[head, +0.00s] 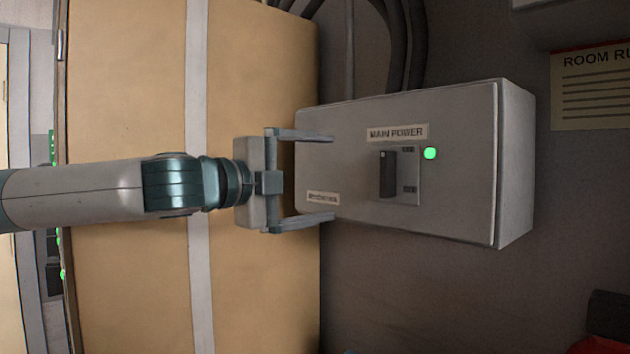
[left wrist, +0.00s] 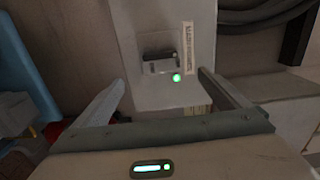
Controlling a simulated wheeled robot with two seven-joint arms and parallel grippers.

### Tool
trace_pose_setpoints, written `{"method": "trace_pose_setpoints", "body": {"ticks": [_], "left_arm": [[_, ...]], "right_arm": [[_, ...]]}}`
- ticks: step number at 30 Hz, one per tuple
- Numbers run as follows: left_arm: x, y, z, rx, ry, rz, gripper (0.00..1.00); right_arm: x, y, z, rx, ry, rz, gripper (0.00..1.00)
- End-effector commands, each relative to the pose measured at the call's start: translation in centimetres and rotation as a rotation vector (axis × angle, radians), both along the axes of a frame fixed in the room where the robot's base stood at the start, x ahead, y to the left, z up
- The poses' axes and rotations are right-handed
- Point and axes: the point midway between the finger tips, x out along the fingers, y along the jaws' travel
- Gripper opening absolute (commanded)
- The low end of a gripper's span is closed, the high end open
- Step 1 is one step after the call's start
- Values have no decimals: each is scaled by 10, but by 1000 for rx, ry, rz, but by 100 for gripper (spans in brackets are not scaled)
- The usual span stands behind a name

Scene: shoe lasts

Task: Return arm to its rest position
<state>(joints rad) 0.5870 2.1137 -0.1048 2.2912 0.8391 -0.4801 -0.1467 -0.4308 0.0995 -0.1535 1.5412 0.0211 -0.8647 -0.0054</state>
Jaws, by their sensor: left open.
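My left arm comes in from the left in the head view. Its gripper (head: 330,177) is open and empty, with its two fingers spread in front of the left part of a grey power box (head: 460,180). The box carries a "MAIN POWER" label, a dark switch lever (head: 387,174) and a lit green lamp (head: 430,153). In the left wrist view the open fingers (left wrist: 162,90) stand on either side of the box, and the switch (left wrist: 160,62) and green lamp (left wrist: 177,77) show between them. Whether the fingertips touch the box is unclear. My right gripper is not in view.
A large cardboard box (head: 140,270) with a pale tape strip stands behind my left arm. Dark cables (head: 405,45) run above the power box. A "ROOM RU..." sign (head: 595,90) hangs at the upper right. The wall area below the power box looks clear.

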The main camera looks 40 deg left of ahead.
Motion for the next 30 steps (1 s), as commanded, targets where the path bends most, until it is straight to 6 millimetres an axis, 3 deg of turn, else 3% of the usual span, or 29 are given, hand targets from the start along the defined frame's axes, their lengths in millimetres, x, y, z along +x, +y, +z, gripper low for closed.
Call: {"method": "trace_pose_setpoints", "body": {"ticks": [23, 26, 30], "left_arm": [[-4, 1, -1, -1, 0, 0, 96], [-1, 1, -5, -7, 7, -1, 96], [11, 3, -26, -32, 32, -4, 96]], "right_arm": [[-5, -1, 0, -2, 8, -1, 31], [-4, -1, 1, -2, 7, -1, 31], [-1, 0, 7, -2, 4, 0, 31]]}}
